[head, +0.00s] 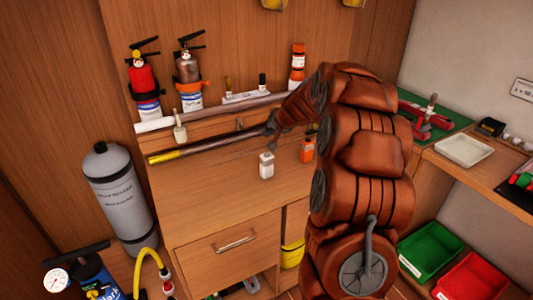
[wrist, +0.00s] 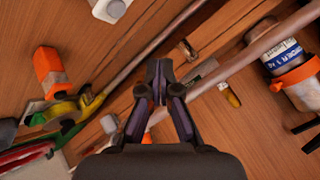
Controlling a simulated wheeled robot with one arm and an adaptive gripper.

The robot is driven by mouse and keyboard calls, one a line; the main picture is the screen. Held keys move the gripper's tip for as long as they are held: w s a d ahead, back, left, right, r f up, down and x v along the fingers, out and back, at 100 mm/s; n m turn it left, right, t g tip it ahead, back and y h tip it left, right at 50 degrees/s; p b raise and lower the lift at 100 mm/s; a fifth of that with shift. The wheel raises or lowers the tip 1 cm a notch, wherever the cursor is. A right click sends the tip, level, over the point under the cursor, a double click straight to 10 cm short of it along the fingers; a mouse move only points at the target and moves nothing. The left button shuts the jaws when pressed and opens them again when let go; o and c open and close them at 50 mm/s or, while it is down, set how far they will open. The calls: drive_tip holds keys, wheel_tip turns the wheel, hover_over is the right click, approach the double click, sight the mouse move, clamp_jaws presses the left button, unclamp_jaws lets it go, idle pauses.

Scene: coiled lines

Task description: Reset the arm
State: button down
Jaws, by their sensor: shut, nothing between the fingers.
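My gripper (head: 271,127) is at the end of my orange-brown arm, over the back part of the wooden cabinet top (head: 205,195). It is beside the long grey bars that run across there. In the wrist view my gripper (wrist: 160,72) shows its dark fingers drawn together at the tips, with nothing between them. The arm hides part of the cabinet's right side and the wall behind it.
A small white bottle (head: 266,166) and an orange bottle (head: 307,150) stand near my gripper. A yellow-ended bar (head: 190,150) lies across the cabinet. Red (head: 143,80) and grey-brown (head: 187,75) extinguishers stand behind. A grey cylinder (head: 120,195) stands left; a white tray (head: 464,151) lies right.

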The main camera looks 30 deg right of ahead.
drive_tip(key=s+a+r+n+g+y, duration=0.1)
drive_tip(key=s+a+n+g+y, duration=0.15)
drive_tip(key=s+a, duration=0.75)
drive_tip(key=s+a+n+g+y, duration=0.1)
drive_tip(key=s+a+n+g, duration=0.2)
drive_tip(key=s+a, duration=0.8)
drive_tip(key=s+a+f+n+g+h, duration=0.1)
drive_tip(key=s+a+g+h, duration=0.1)
drive_tip(key=s, duration=1.1)
drive_tip(key=s+a+f+n+g+h, duration=0.1)
drive_tip(key=s+a, duration=0.4)
drive_tip(key=s, duration=0.8)
drive_tip(key=shift+s+a+f+n+g+h, duration=0.15)
drive_tip(key=shift+a+f+n+g+h, duration=0.15)
drive_tip(key=shift+f+n+g, duration=0.65)
drive_tip(key=shift+d+r+m+g, duration=0.15)
drive_tip(key=shift+r+m+g, duration=0.15)
drive_tip(key=shift+r, duration=0.05)
